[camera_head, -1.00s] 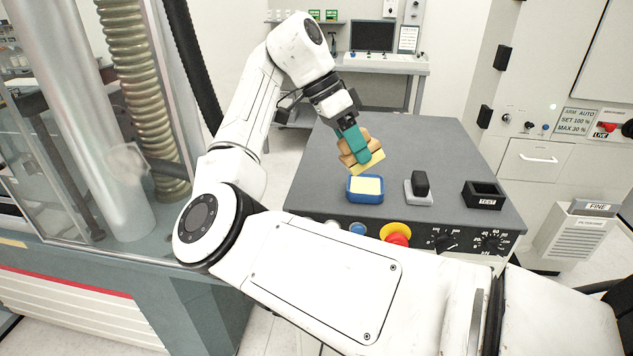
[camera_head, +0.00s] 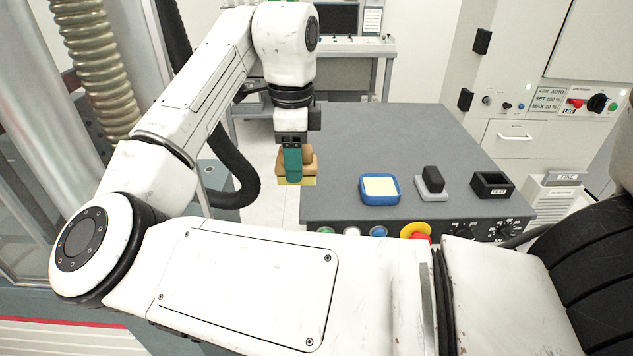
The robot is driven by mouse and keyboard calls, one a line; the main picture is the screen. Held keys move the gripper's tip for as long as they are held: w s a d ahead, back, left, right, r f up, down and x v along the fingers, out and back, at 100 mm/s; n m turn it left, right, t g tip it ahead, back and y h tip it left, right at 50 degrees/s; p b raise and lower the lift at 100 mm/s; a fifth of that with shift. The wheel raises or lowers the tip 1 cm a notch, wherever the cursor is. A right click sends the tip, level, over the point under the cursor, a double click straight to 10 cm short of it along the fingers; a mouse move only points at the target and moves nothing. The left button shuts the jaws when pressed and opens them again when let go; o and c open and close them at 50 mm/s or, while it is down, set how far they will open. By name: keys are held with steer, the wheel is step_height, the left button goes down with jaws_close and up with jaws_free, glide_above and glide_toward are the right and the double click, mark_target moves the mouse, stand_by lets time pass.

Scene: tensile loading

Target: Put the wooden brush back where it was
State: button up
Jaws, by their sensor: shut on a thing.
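My gripper (camera_head: 293,166) has teal fingers and is shut on the wooden brush (camera_head: 310,163). The brush has a tan wooden body with a pale yellow underside and hangs roughly level. It is in the air at the left edge of the grey console top, to the left of the blue tray. One teal finger covers part of the brush. The blue tray (camera_head: 366,200) holds a pale yellow pad and sits near the front of the console.
The grey console top (camera_head: 400,140) is mostly clear at the back. A black block on a grey base (camera_head: 432,184) and a black open box marked TEST (camera_head: 492,185) stand to the right. A red and yellow knob (camera_head: 416,231) and dials line the front.

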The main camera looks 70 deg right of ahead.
steer(key=d+f, duration=0.2)
steer(key=d, duration=0.2)
steer(key=s+d+f+p, duration=0.1)
steer(key=d+f, duration=0.2)
steer(key=d, duration=0.1)
steer(key=s+d+f, duration=0.1)
steer(key=d+f, duration=0.2)
steer(key=shift+d, duration=0.4)
steer(key=shift+d+f, duration=0.35)
steer(key=shift+f, duration=0.1)
steer(key=shift+d+f+p, duration=0.15)
steer(key=shift+f, duration=0.4)
steer(key=shift+d+f+p, duration=0.15)
steer(key=shift+f, duration=1.1)
steer(key=o, duration=0.9)
steer(key=shift+o, duration=0.2)
step_height(320, 180, up, 12)
